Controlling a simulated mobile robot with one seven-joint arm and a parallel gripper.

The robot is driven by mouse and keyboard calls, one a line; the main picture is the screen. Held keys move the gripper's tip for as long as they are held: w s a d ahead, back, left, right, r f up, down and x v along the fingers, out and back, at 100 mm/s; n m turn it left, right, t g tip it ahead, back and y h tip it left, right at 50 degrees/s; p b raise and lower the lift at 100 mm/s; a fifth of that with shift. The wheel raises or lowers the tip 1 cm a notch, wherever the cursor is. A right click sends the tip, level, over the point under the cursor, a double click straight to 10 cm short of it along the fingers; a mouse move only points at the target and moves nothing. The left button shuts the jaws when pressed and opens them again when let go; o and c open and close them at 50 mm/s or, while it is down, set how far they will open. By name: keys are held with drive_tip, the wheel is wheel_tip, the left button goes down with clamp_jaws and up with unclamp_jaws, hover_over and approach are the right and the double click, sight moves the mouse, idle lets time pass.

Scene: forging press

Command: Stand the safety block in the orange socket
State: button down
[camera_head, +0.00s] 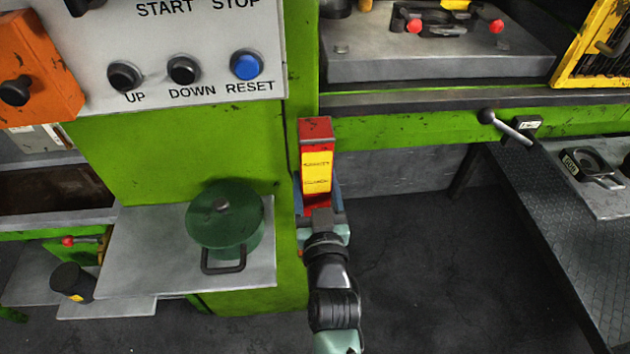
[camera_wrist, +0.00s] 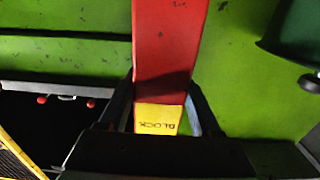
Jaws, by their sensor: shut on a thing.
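The safety block (camera_head: 316,133) is a tall red bar with a yellow label, standing about upright in the head view in front of the green press frame. My gripper (camera_head: 319,190) is shut on its lower part, with the arm reaching up from below. In the wrist view the block's red face (camera_wrist: 168,40) runs up out of the picture. Its yellow lettered part (camera_wrist: 158,119) sits between the two fingers of my gripper (camera_wrist: 162,104). I cannot make out an orange socket in either view.
A grey shelf (camera_head: 145,250) at left carries a green lidded pot (camera_head: 225,218). A control panel (camera_head: 210,40) and an orange box with a black knob (camera_head: 40,65) are above. A ball-ended lever (camera_head: 508,127) and dark tread-plate bench (camera_head: 560,230) are at right.

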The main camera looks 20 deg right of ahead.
drive_tip(key=shift+r, duration=0.25)
drive_tip(key=c, duration=0.5)
unclamp_jaws()
drive_tip(key=shift+f, duration=0.4)
drive_tip(key=o, duration=0.4)
drive_tip(key=shift+r, duration=0.1)
drive_tip(key=shift+r, duration=0.1)
drive_tip(key=shift+b+v, duration=0.45)
drive_tip(key=shift+v, duration=5.6)
